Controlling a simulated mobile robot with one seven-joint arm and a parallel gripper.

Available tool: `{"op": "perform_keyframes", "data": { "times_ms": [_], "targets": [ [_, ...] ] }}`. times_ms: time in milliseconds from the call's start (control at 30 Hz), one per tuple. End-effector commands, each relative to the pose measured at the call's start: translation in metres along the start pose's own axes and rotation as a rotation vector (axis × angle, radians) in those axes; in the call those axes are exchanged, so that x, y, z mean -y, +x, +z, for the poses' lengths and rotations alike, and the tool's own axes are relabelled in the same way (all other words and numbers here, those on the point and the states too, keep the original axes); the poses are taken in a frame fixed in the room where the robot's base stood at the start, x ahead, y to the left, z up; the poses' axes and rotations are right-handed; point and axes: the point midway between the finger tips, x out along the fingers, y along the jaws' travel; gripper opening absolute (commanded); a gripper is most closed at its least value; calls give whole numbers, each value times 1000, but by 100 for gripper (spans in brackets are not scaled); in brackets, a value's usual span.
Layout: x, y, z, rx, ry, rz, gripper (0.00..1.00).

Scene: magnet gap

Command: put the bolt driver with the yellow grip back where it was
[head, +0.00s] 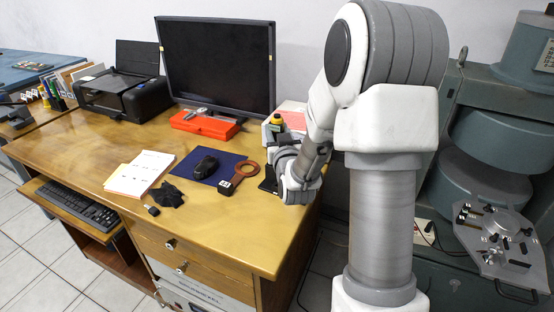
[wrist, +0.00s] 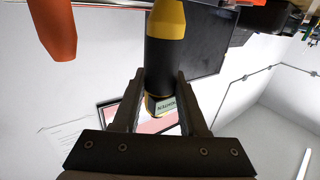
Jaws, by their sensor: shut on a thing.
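The bolt driver (wrist: 165,62) with yellow and black parts stands lengthwise between the fingers of my gripper (wrist: 160,80) in the wrist view. My gripper is shut on it. Its upper end runs out of the top of that view, and a pale label shows near its lower end. In the head view a small yellow-topped part of the driver (head: 276,121) shows just above my gripper (head: 274,148), at the right end of the desk near the wall. The fingers are hard to make out there. The place where the driver was kept cannot be told.
An orange-red object (wrist: 52,25) hangs into the wrist view at upper left. The wooden desk (head: 110,140) holds a monitor (head: 218,62), red box (head: 204,124), mouse (head: 204,167) on a blue mat, brown ring tool (head: 246,170) and papers (head: 140,172). Grey machinery (head: 505,150) stands at right.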

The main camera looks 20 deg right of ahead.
Motion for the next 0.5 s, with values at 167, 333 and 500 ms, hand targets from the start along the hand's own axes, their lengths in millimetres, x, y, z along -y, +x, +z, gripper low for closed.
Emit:
{"op": "perform_keyframes", "data": {
  "times_ms": [167,333,500],
  "targets": [
    [0,0,16,-3,0,0,0],
    [0,0,39,-1,0,0,0],
    [0,0,51,-5,-1,0,0]
  ]
}}
